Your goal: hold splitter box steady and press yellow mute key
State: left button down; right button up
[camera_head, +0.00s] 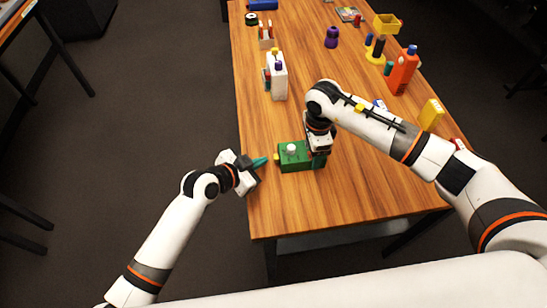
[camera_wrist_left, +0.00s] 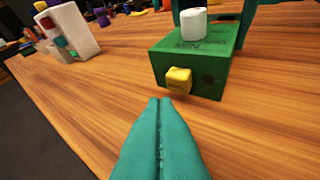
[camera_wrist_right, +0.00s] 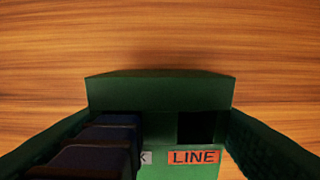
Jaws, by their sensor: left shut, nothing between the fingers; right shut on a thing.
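The green splitter box (camera_head: 298,161) sits on the wooden table near its left edge, with a white knob (camera_head: 291,149) on top. It also shows in the left wrist view (camera_wrist_left: 193,57). The yellow mute key (camera_wrist_left: 178,80) sticks out of the box's side that faces my left gripper. My left gripper (camera_head: 262,162) is shut and empty, its teal fingertips pointing at the key with a small gap between. My right gripper (camera_head: 318,160) is shut on the box's right end. The right wrist view shows the box top (camera_wrist_right: 158,92) between its fingers, with a "LINE" label.
A white box with coloured parts (camera_head: 278,77) stands farther back on the table (camera_head: 345,205). An orange bottle (camera_head: 402,72), a yellow block (camera_head: 431,114) and a purple item (camera_head: 331,37) stand to the back and right. The table front is clear.

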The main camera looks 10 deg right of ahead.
pick_arm(q)
jog(key=shift+d, duration=0.2)
jog(key=shift+d, duration=0.2)
jog(key=shift+d, duration=0.55)
dwell(0.8)
jog(key=shift+a, duration=0.95)
jog(key=a, duration=0.5)
dwell(0.7)
